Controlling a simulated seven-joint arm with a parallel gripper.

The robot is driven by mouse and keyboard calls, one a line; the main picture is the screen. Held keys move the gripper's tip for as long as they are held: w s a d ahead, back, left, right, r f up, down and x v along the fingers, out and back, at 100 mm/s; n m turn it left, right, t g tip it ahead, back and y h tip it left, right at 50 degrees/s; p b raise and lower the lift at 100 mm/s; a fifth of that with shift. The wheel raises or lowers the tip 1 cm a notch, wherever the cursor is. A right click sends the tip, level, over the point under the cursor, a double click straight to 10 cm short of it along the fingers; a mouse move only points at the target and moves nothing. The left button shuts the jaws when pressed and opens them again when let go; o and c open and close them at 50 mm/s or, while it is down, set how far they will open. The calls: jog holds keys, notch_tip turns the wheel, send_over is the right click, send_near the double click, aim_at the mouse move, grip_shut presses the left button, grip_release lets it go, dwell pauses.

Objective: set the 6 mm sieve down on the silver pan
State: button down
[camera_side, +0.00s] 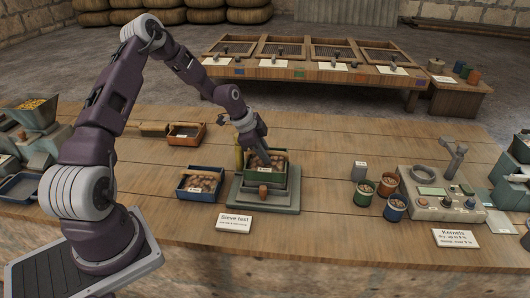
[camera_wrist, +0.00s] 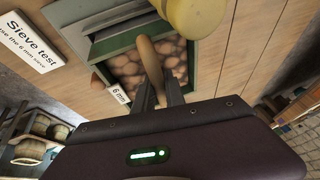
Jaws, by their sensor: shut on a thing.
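The 6 mm sieve is a green box (camera_side: 280,178) with a white label and brown kernels in it; in the wrist view its green rim (camera_wrist: 115,48) and "6 mm" label show. It is over a grey-green stand (camera_side: 285,202) by the "Sieve test" card. My gripper (camera_side: 263,160) is at the sieve, and in the wrist view its fingers (camera_wrist: 157,97) are shut on a tan wooden handle (camera_wrist: 148,62) running across the kernels. No silver pan can be made out clearly; whether the sieve touches something beneath it is hard to tell.
A yellow cylinder (camera_side: 239,158) stands close behind the sieve, left. A blue tray of kernels (camera_side: 201,195) is left of the stand. Small cups (camera_side: 395,209) and a grey instrument (camera_side: 432,199) stand right. The table between stand and cups is clear.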

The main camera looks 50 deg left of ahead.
jog(key=c, duration=0.7)
grip_release()
jog(key=shift+c, duration=0.2)
